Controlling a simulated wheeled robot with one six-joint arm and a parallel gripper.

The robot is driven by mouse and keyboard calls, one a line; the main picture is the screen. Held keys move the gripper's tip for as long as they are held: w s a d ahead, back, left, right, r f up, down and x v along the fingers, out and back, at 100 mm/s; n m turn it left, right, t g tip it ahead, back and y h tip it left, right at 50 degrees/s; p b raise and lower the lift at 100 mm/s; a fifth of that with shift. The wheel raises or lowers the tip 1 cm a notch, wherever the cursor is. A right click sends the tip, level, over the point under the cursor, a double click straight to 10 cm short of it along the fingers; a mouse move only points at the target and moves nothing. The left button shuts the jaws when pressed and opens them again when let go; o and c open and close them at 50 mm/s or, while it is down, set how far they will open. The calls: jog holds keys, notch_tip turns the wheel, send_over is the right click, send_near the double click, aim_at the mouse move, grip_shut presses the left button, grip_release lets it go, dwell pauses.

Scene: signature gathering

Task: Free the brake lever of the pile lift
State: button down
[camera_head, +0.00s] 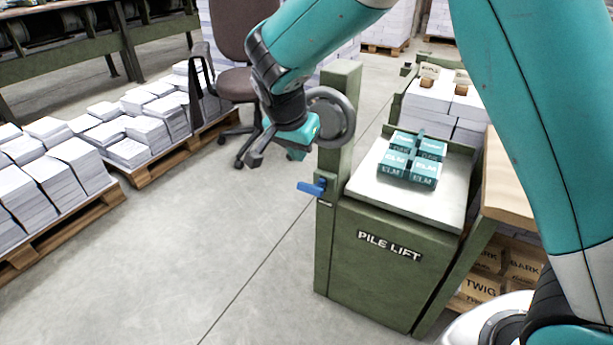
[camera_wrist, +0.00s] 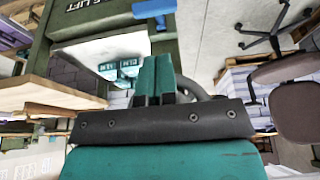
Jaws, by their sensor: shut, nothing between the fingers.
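The pile lift (camera_head: 375,262) is a green cabinet with a pale top and a green post at its left. The blue brake lever (camera_head: 312,188) sticks out leftward, roughly level, from a small fitting on the post. It also shows at the top of the wrist view (camera_wrist: 153,9). My gripper (camera_head: 253,159) is shut and empty, above and left of the lever, apart from it. In the wrist view its fingers (camera_wrist: 156,62) lie together, pointing toward the lever. A grey handwheel (camera_head: 345,118) is on the post above the lever, partly hidden by my wrist.
Teal ELM packs (camera_head: 412,160) sit on the lift's top. A wooden table edge (camera_head: 505,185) is at its right. An office chair (camera_head: 240,80) stands behind my gripper. Pallets of paper stacks (camera_head: 130,140) line the left. The floor (camera_head: 215,245) before the lever is clear.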

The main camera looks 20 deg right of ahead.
aim_at(307, 186)
jog(key=b+x, duration=0.1)
jog(key=x, duration=0.9)
jog(key=shift+b, duration=0.3)
jog(key=shift+s+f, duration=0.1)
